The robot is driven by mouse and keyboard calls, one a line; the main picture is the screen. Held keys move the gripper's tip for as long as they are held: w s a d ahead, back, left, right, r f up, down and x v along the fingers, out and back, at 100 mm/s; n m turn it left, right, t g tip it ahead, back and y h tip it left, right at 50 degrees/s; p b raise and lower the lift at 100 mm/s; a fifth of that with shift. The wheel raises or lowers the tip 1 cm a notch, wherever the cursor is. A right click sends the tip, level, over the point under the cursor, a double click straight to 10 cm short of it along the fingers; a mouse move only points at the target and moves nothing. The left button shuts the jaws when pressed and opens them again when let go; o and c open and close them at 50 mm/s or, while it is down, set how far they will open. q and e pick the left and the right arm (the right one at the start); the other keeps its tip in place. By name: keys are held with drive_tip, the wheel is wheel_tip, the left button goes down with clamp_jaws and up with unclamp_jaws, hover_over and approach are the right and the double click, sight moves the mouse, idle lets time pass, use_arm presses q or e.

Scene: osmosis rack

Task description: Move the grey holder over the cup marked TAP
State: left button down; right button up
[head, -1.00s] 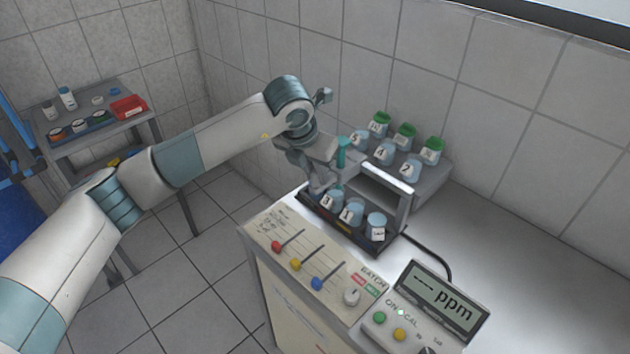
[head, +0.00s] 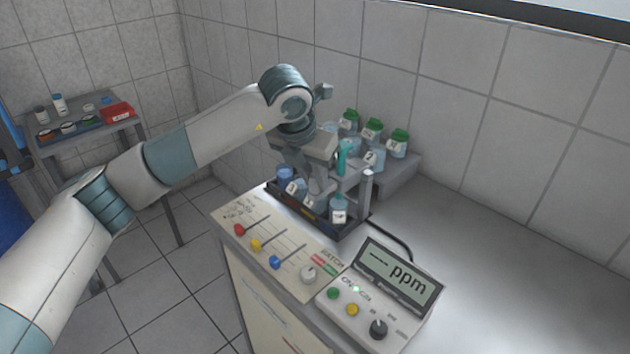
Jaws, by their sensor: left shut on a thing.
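My left gripper (head: 316,182) points down over the front rack and is shut on the grey holder, which is mostly hidden behind the fingers. A teal upright piece (head: 342,158) stands just right of the gripper, above the rack. The dark rack (head: 350,232) holds a row of blue cups. The right-end cup (head: 339,210) has a white label too small to read, so I cannot tell if it says TAP. The middle cup (head: 311,202) is partly behind the fingers, and the left cup (head: 292,186) is beside them. My right gripper is out of view.
A grey post (head: 366,193) rises at the rack's right end. Green-lidded jars (head: 398,143) stand on a raised shelf behind. A ppm meter (head: 385,290) and a control panel (head: 270,240) are in front. The bench to the right (head: 480,240) is clear.

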use_arm(q)
drive_tip(key=shift+s+d, duration=0.1)
drive_tip(key=shift+d, duration=0.05)
drive_tip(key=c, duration=1.6)
unclamp_jaws()
drive_tip(key=shift+c, duration=0.2)
drive_tip(key=shift+o, duration=0.3)
drive_tip(key=shift+s+d, duration=0.1)
drive_tip(key=shift+s, duration=0.05)
drive_tip(key=shift+r, duration=0.15)
